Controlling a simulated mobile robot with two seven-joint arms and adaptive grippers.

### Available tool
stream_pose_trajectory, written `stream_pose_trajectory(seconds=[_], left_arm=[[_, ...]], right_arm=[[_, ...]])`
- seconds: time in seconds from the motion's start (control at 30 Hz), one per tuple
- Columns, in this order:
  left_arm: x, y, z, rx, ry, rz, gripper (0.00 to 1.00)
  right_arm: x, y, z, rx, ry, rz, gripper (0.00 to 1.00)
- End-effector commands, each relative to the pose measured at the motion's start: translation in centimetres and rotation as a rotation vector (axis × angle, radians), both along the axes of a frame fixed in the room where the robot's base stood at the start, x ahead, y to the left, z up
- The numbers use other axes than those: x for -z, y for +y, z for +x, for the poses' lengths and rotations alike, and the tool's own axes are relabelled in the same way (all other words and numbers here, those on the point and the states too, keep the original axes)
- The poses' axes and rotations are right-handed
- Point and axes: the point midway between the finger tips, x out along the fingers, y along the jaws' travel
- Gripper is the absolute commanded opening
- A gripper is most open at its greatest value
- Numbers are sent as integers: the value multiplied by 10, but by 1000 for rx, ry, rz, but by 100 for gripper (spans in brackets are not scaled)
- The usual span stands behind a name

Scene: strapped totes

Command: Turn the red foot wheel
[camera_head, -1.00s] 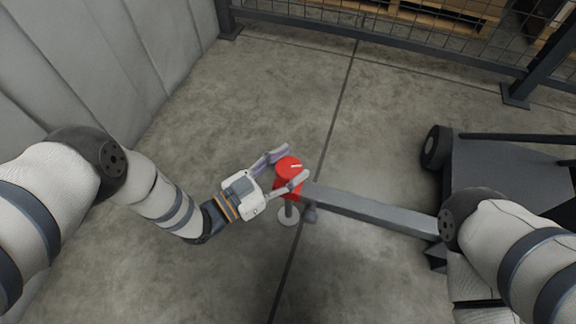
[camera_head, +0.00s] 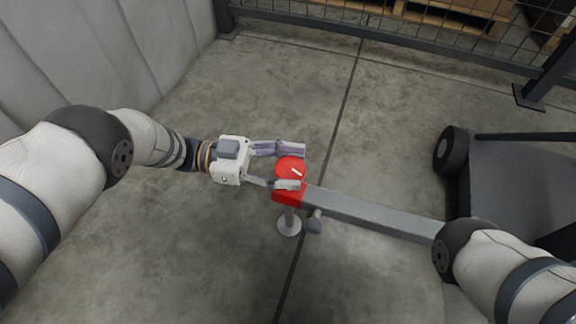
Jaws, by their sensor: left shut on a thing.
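The red foot wheel (camera_head: 289,168) is a round red knob with a white mark on top, in the middle of the head view. It sits at the end of a grey beam, above a red block (camera_head: 288,194) and a thin post with a round foot plate (camera_head: 289,226). My left gripper (camera_head: 289,167) comes in from the left and is shut on the wheel, one finger on its far side and one on its near side. The near finger hides part of the wheel. My right arm shows at the lower right; its gripper is out of view.
The grey beam (camera_head: 375,214) runs right from the wheel to a dark cart (camera_head: 515,185) with a black tyre (camera_head: 450,149). A mesh fence (camera_head: 400,45) stands at the back and a grey padded wall (camera_head: 150,60) at the left. The concrete floor between is clear.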

Motion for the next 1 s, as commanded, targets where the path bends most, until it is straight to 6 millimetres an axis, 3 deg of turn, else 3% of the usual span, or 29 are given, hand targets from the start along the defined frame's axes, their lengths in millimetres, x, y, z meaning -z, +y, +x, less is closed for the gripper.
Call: stream_pose_trajectory(seconds=[0.7,0.73,0.8,1.0], left_arm=[[-1,-1,0,69,1,-5,20],[-1,-1,0,68,1,-5,52],[-1,-1,0,68,1,-4,68],[0,-1,0,68,1,-3,69]], right_arm=[[3,1,1,0,-2,1,51],[3,1,1,0,-2,1,51],[3,1,1,0,-2,1,51],[3,1,1,0,-2,1,51]])
